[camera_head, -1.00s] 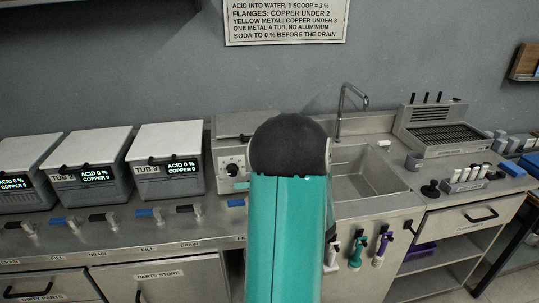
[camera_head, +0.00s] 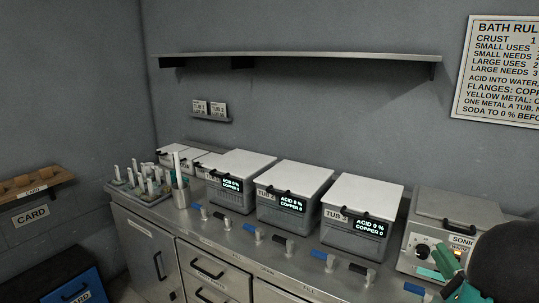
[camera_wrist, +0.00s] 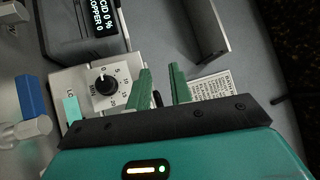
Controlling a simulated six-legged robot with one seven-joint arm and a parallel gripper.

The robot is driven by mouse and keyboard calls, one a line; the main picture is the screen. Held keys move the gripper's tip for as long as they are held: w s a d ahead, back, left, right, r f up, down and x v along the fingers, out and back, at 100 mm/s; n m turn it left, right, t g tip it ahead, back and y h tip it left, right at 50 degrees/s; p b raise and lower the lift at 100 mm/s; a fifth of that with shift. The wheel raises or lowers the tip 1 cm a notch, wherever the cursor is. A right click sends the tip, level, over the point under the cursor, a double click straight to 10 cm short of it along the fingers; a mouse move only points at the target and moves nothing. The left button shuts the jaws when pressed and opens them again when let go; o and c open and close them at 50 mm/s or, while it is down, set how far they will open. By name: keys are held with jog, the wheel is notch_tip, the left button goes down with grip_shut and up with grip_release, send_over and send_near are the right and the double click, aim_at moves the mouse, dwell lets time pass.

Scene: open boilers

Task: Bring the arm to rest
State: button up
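My gripper (camera_wrist: 162,84) shows in the wrist view as two green fingers, apart with a clear gap. I see nothing held between them. It hangs over the front of the sonic cleaner, whose panel with a dial (camera_wrist: 104,84) is just left of the fingers. In the head view my arm, a dark rounded joint with teal parts, is at the lower right corner in front of the sonic cleaner (camera_head: 455,207). Most of the arm is out of frame.
Lidded tubs, among them tub 3 (camera_head: 362,200), line the steel counter left of the cleaner. Blue and black tap handles (camera_head: 331,263) stick up along its front. A rack of upright pieces (camera_head: 140,184) stands at the left end. A wall shelf (camera_head: 300,57) runs above.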

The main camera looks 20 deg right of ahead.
jog(key=w+a+r+n+g+y, duration=0.1)
jog(key=w+a+n+g+y, duration=0.2)
jog(key=a, duration=0.7)
jog(key=w+a+n+g+y, duration=0.1)
jog(key=a+n+g+y, duration=0.25)
jog(key=a+y, duration=0.4)
jog(key=w+a+r+n+g+y, duration=0.1)
jog(key=w+a+n+g+y, duration=0.2)
jog(key=a, duration=0.8)
jog(key=s+a+f+n+g+h, duration=0.1)
jog(key=s+a+n+g+h, duration=0.5)
jog(key=s+a+h, duration=0.5)
jog(key=s+n, duration=0.1)
jog(key=n, duration=0.1)
jog(key=shift+s+a+n, duration=0.15)
jog(key=shift+s+n, duration=0.2)
jog(key=shift+s, duration=0.05)
jog(key=shift+g, duration=0.25)
